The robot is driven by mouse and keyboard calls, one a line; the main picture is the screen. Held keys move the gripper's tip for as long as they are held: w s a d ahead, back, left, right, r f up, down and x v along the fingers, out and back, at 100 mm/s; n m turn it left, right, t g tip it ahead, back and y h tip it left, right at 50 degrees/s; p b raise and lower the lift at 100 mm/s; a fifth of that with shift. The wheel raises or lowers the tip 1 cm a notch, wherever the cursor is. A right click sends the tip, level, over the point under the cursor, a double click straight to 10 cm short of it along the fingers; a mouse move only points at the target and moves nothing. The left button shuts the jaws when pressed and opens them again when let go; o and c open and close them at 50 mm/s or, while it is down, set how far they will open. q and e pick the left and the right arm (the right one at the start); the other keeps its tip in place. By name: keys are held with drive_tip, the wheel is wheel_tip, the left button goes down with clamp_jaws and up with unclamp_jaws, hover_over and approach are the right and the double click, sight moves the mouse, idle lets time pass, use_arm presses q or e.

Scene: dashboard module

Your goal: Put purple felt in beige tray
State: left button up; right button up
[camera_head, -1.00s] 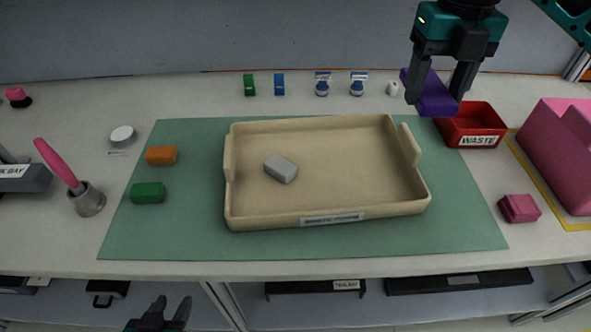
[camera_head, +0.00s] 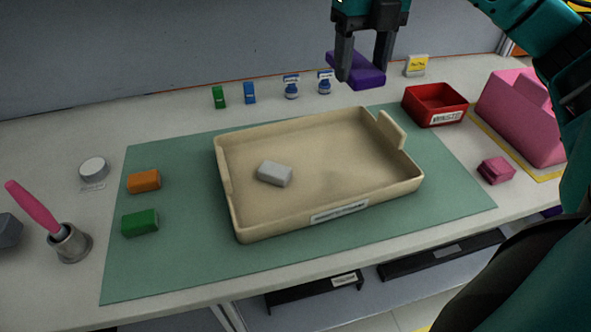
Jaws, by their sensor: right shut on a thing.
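The purple felt (camera_head: 358,72) is a flat purple block held in the air between the fingers of my right gripper (camera_head: 362,76), which is shut on it. In the picture it appears above the back edge of the beige tray. The beige tray (camera_head: 330,207) lies on a green mat (camera_head: 170,265) and has a label on its front wall. A grey block (camera_head: 275,173) lies inside the tray, left of its middle. My left gripper does not show now.
A red waste bin (camera_head: 436,104) stands right of the tray's back corner, with a pink block (camera_head: 495,170) and a large pink box (camera_head: 523,118) further right. Orange (camera_head: 143,181) and green (camera_head: 140,222) blocks lie left of the tray. Small bottles (camera_head: 291,88) stand behind it.

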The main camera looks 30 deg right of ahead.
wheel_tip(320, 180, down, 5)
drive_tip(key=b, duration=0.6)
hover_over(344, 168)
wheel_tip(344, 168, down, 10)
drive_tip(key=shift+r, duration=0.2)
wheel_tip(344, 168, down, 5)
drive_tip(key=shift+f, duration=0.15)
drive_tip(key=shift+f+b, duration=0.15)
drive_tip(key=shift+b, duration=0.15)
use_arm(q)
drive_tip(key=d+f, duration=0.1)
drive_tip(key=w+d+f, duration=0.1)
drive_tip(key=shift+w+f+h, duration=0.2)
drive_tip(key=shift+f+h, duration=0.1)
use_arm(e)
drive_tip(key=o, duration=1)
